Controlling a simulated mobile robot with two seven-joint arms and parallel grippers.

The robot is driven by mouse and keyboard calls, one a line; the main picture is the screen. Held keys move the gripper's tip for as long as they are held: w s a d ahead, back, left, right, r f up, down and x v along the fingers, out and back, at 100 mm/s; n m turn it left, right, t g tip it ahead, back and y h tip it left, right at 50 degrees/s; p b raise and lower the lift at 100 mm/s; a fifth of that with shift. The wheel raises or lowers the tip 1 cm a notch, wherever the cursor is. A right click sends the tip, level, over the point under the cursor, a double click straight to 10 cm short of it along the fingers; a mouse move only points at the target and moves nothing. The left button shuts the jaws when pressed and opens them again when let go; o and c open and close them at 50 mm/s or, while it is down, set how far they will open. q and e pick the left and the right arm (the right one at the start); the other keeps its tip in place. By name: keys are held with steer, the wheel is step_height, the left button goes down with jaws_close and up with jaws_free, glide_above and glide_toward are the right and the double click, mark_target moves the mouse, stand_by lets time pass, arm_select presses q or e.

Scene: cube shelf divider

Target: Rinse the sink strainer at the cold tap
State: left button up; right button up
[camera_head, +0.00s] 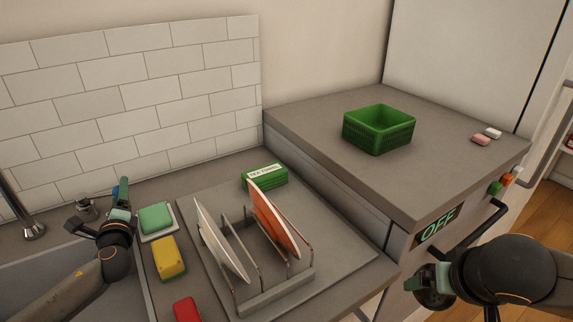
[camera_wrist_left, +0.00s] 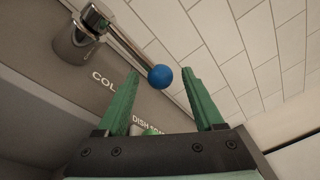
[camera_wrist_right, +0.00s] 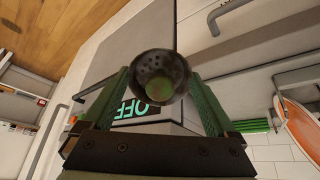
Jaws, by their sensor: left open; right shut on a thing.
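The dark, perforated sink strainer (camera_wrist_right: 160,78) is between my right gripper's fingers (camera_wrist_right: 160,85), which are shut on it; something green shows in its middle. In the head view it is a dark round shape (camera_head: 430,299) at lower right, in front of the cabinet and away from the sink. The cold tap's metal body (camera_wrist_left: 76,42) and its lever with a blue ball knob (camera_wrist_left: 160,77) show in the left wrist view. My left gripper (camera_wrist_left: 160,85) is open, with the knob appearing between its fingers; contact cannot be told. The knob (camera_head: 116,190) is partly hidden in the head view.
The sink (camera_head: 30,270) and a metal spout (camera_head: 28,229) are at left. A green basket (camera_head: 378,130) stands on the raised counter, above an OFF display (camera_head: 438,226).

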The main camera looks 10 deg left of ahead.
arm_select(q)
steer(key=shift+x, duration=0.8)
jaws_close()
stand_by(1.0)
